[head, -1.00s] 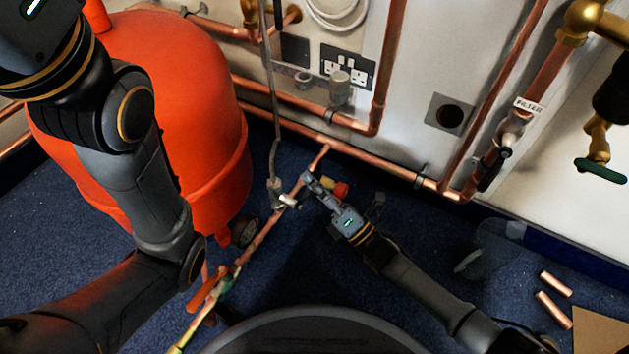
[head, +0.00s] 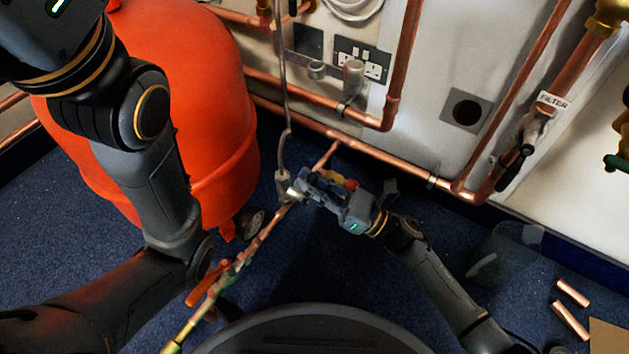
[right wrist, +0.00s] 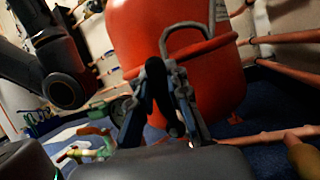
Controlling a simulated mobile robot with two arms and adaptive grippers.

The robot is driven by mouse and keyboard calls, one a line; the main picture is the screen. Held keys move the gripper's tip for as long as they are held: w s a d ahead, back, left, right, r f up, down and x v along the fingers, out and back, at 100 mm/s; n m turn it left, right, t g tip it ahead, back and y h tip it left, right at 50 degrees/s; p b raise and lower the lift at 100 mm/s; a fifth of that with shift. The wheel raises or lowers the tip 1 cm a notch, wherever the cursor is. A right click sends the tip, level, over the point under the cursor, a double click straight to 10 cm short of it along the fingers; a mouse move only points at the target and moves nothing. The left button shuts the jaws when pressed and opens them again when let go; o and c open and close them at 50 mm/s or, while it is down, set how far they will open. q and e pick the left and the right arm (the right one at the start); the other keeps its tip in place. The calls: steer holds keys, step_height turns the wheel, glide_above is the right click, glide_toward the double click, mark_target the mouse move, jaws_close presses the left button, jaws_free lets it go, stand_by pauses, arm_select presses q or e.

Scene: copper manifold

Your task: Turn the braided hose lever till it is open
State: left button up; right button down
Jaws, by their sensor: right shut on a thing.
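The grey braided hose (head: 283,90) hangs down to a valve (head: 283,186) on the copper pipe that crosses the floor. My right gripper (head: 298,187) is at this valve, shut on its lever. The fingers hide most of the lever, so its angle is hard to tell. In the right wrist view my right gripper (right wrist: 163,100) shows its fingers around a dark, narrow piece, and a grey hose loop stands just behind. My left arm comes in at the left of the head view; its gripper is not seen.
A large orange-red tank (head: 190,95) stands behind and left of the valve. An orange lever (head: 206,284) sits lower on the same pipe. Wall pipes run behind.

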steer(key=shift+s+a+n+g, duration=0.25)
steer(key=shift+n+g, duration=0.35)
steer(key=shift+n, duration=0.4)
steer(key=shift+s, duration=0.1)
steer(key=c, duration=1.3)
jaws_free()
steer(key=shift+d, duration=0.1)
steer(key=v, duration=1.2)
